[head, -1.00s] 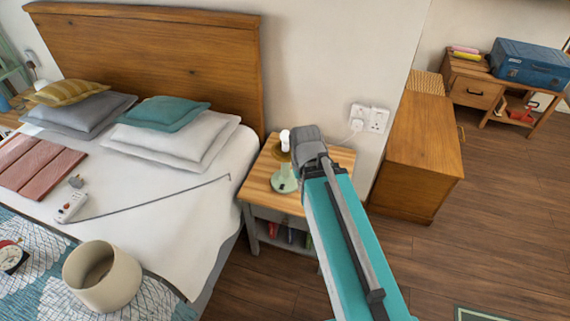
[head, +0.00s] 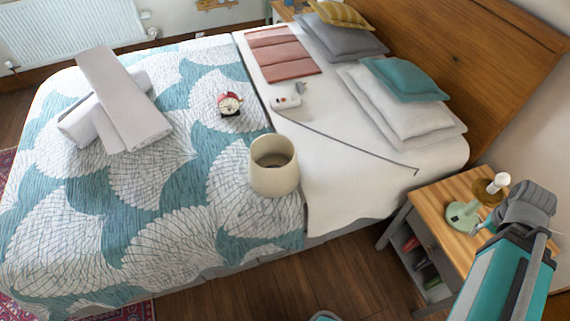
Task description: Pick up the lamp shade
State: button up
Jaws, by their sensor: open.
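The lamp shade (head: 274,178) is a cream, open-topped drum. It stands on the bed near its front edge, where the patterned cover meets the white sheet. My gripper (head: 497,222) is at the right, over the bedside table and far from the shade.
Pillows (head: 402,110) are by the headboard. Wooden floor (head: 290,270) is free in front of the bed.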

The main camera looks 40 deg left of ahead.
aim_at(266, 150)
jog(key=z, duration=0.2)
jog(key=k, duration=1.4)
jog(key=u, duration=0.6)
jog(key=i, duration=1)
jog(key=z, duration=0.05)
